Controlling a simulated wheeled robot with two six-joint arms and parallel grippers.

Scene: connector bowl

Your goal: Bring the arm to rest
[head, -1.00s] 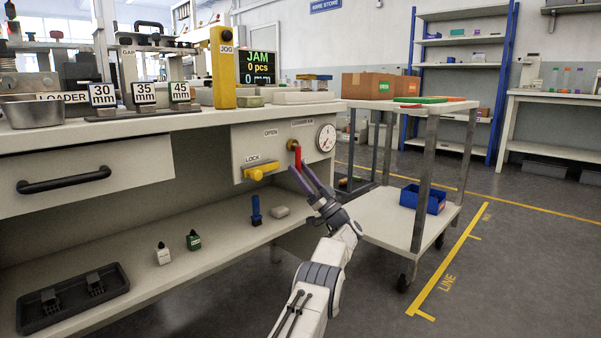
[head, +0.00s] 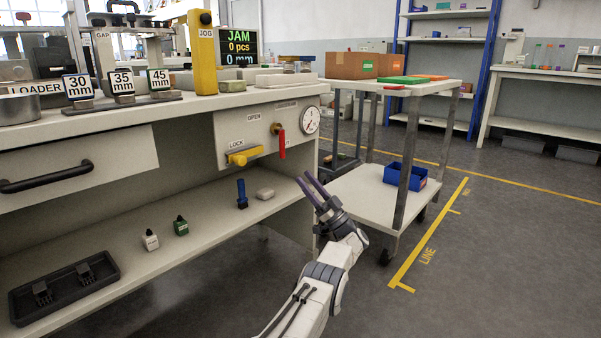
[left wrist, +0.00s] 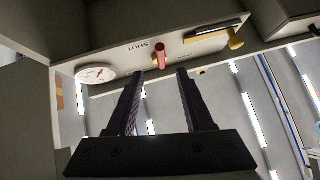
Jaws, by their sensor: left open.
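My left gripper (head: 303,177) is open and empty in the head view, below and to the right of a red lever (head: 281,145). The lever hangs down from its brass fitting on the bench's front panel (head: 231,136), apart from the fingers. In the left wrist view the two dark fingers (left wrist: 160,73) are spread with a clear gap. The red lever (left wrist: 161,56) shows beyond the fingertips, near the label SHUT. My right gripper is in neither view.
A yellow lock handle (head: 243,157) and a round gauge (head: 311,120) are on the same panel. A steel cart (head: 347,203) with a blue bin (head: 405,175) stands right of my arm. Open floor (head: 500,260) lies at the right.

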